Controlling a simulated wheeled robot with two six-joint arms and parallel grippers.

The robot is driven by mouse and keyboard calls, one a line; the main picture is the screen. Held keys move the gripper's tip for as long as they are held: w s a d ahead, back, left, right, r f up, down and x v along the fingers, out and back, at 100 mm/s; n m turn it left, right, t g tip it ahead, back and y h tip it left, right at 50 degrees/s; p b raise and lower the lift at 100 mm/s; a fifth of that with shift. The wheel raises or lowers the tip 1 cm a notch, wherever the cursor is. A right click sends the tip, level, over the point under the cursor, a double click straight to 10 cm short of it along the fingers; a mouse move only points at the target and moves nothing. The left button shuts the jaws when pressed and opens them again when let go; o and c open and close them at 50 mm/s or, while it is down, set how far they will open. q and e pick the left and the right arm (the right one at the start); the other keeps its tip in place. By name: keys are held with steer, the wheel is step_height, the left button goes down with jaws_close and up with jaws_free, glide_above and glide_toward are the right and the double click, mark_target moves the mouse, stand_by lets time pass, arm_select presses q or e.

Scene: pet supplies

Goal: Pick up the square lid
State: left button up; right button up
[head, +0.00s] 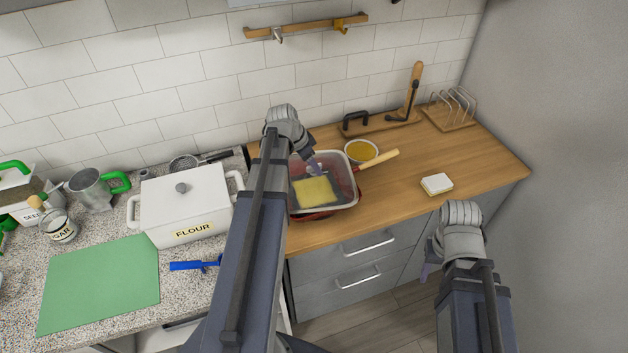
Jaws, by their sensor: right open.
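A white lid with a grey knob (187,193) sits on the white box marked FLOUR (192,232) at the left. It is the clearest lid in view, and it looks closer to a rectangle than a square. My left gripper (314,168) points down over a clear tray (350,176) that holds a yellow square piece (314,191). Its fingers are small and partly hidden, so I cannot tell whether they are open or touch the piece. My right gripper (427,272) is open and empty in front of the counter, apart from the lid.
A bowl of yellow contents (360,151) and a wooden handle (379,160) are beside the tray. A small white-topped block (437,184) lies on the wooden counter at right. A green mat (100,284) and blue-handled tool (190,265) are at left. The wooden counter's right part has free room.

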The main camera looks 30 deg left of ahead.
arm_select(q)
jaws_close()
stand_by(1.3)
